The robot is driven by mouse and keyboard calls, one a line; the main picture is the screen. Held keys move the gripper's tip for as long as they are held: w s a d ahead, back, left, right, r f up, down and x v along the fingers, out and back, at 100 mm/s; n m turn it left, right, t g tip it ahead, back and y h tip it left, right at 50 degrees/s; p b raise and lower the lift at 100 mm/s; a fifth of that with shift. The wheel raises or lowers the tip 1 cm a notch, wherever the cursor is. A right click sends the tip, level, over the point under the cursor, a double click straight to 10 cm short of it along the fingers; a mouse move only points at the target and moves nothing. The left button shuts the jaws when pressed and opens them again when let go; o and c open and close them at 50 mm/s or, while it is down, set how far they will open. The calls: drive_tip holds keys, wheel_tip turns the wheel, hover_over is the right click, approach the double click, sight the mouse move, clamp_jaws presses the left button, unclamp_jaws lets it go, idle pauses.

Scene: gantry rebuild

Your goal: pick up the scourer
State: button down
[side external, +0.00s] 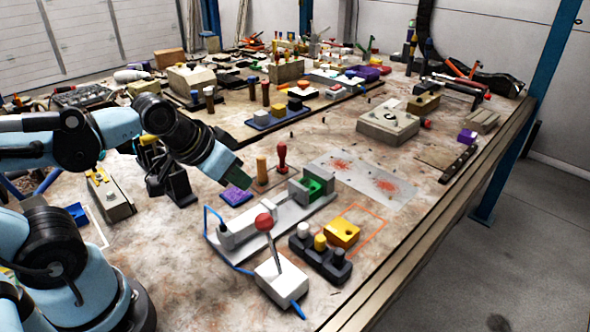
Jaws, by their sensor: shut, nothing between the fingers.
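My gripper (229,170) is at the lower end of my pale blue wrist, over the left middle of the bench. It is shut and empty; its fingertips are small and dark.
A wooden peg (261,170) and a red-topped stamp (282,157) stand right of the pad. A grey vise-like fixture (268,222) and a box with a red-knobbed lever (280,281) are in front. A black stand (177,184) is at left.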

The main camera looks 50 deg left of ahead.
idle(0.3)
drive_tip(key=c, duration=0.8)
unclamp_jaws()
drive_tip(key=shift+c, duration=0.2)
drive_tip(key=r+n+g, duration=0.2)
drive_tip(key=n+g, duration=0.5)
drive_tip(key=n, duration=2.4)
hover_over(261, 157)
drive_tip(key=shift+n, duration=0.3)
drive_tip(key=f, duration=0.6)
drive_tip(key=shift+w+f, duration=0.2)
drive_tip(key=shift+f, duration=0.2)
drive_tip(key=shift+s+f, duration=0.2)
drive_tip(key=shift+f, duration=2.4)
